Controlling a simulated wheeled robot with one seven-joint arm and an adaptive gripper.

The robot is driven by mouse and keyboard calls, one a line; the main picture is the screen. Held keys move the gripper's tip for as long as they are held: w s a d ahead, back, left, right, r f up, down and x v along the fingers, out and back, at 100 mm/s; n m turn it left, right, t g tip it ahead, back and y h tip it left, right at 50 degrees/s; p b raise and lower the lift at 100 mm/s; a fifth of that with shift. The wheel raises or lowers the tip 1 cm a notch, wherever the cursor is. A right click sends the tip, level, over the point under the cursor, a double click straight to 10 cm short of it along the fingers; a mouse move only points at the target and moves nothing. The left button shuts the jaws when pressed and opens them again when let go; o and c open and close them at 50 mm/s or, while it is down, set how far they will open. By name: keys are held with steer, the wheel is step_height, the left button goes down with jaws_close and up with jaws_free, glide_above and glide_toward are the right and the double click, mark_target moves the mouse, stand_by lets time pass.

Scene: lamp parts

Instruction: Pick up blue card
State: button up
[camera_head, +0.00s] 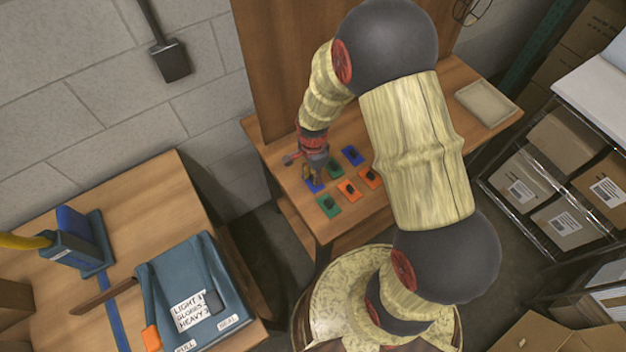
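Several small coloured cards, each with a dark piece on top, lie on the wooden table. One blue card (315,187) is at the left of the group, directly below my gripper (312,178) and partly hidden by it. Another blue card (352,155) lies further back to the right, clear of my gripper. My gripper points down at the near blue card. Its fingers are too small and overlapped to tell whether they are open or shut, or whether they touch the card.
Green cards (329,206) and orange cards (347,190) lie close beside the blue ones. A tan tray (486,102) sits at the table's right. A wooden panel (285,60) rises behind. A workbench (130,210) with a blue-grey device (195,290) stands at lower left. Shelved boxes (565,140) are at right.

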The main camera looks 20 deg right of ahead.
mark_target(312, 179)
steer(key=c, duration=0.4)
steer(key=shift+r, duration=0.15)
steer(key=shift+r, duration=0.2)
step_height(312, 179, up, 3)
steer(key=shift+s+a+r+p, duration=0.1)
steer(key=shift+s+a+p, duration=0.05)
steer(key=shift+p, duration=0.35)
steer(key=s+a+r, duration=0.3)
steer(key=s+a+r+p, duration=0.1)
steer(key=s+a+r, duration=0.2)
steer(key=s+a+r+p, duration=0.1)
steer(key=s+a+r, duration=0.2)
steer(key=a, duration=0.1)
steer(key=shift+a, duration=0.1)
